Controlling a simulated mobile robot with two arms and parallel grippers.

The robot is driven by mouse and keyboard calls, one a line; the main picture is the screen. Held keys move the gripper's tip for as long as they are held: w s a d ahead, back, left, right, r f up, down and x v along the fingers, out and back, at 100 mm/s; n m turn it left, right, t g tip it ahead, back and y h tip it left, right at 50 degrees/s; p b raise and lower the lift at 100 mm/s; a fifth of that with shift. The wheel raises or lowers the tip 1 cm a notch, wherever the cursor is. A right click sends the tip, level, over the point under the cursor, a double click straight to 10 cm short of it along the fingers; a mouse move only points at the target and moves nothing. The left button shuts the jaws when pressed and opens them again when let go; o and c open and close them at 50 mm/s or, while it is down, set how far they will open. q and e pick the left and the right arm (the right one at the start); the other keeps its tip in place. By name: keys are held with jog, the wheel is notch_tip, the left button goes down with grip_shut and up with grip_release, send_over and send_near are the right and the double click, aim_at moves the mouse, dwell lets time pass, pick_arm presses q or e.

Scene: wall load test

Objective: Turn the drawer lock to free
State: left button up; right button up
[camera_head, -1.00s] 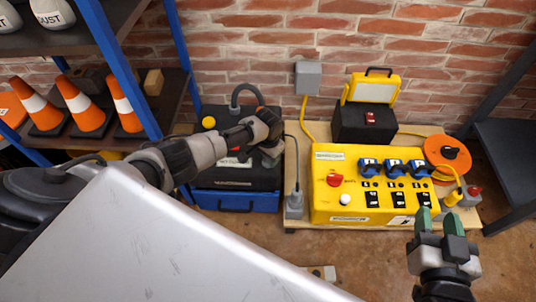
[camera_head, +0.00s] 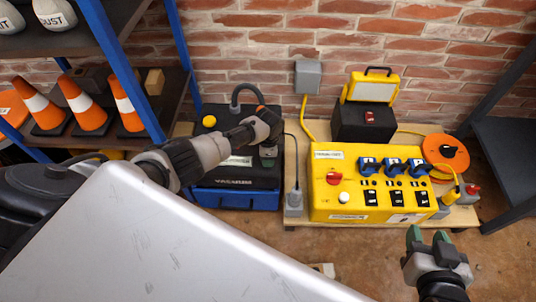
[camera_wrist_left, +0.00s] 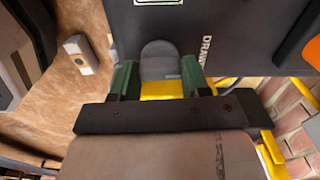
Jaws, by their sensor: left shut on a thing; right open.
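The dark box marked VACUUM (camera_head: 230,172) stands on the floor on a blue base, left of the yellow panel. My left gripper (camera_head: 268,158) reaches over its top right part. In the left wrist view my left gripper (camera_wrist_left: 160,82) is shut on a grey rounded knob (camera_wrist_left: 160,58), with a green finger on each side. The knob's lower part is hidden by the gripper. My right gripper (camera_head: 428,240) is open and empty, in front of the yellow panel's right end.
The yellow panel (camera_head: 335,205) with a red knob, blue sockets and black switches stands on a wooden board. A work lamp (camera_head: 372,88), an orange reel (camera_head: 446,151) and cables are around it. Shelves with orange cones (camera_head: 84,103) stand left; a brick wall closes the back.

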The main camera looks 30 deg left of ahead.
pick_arm(q)
jog(key=shift+m, duration=0.5)
jog(key=o, duration=0.9)
jog(key=shift+r, duration=0.1)
notch_tip(320, 180, up, 6)
jog(key=p, duration=0.3)
jog(key=shift+f, duration=0.25)
notch_tip(320, 180, up, 2)
jog(key=shift+r+p, duration=0.25)
jog(key=shift+p, duration=0.35)
notch_tip(320, 180, up, 3)
jog(key=shift+f+p, duration=0.15)
jog(key=shift+p, duration=0.3)
pick_arm(e)
jog(key=s+d+f+g+h, duration=0.1)
jog(key=s+d+f+g, duration=0.1)
jog(key=s+g, duration=0.2)
jog(key=s+d+f+g+h, duration=0.1)
jog(key=s+d+f+g, duration=0.1)
jog(key=s+g, duration=0.3)
jog(key=shift+s+h, duration=0.3)
jog(key=shift+s, duration=0.7)
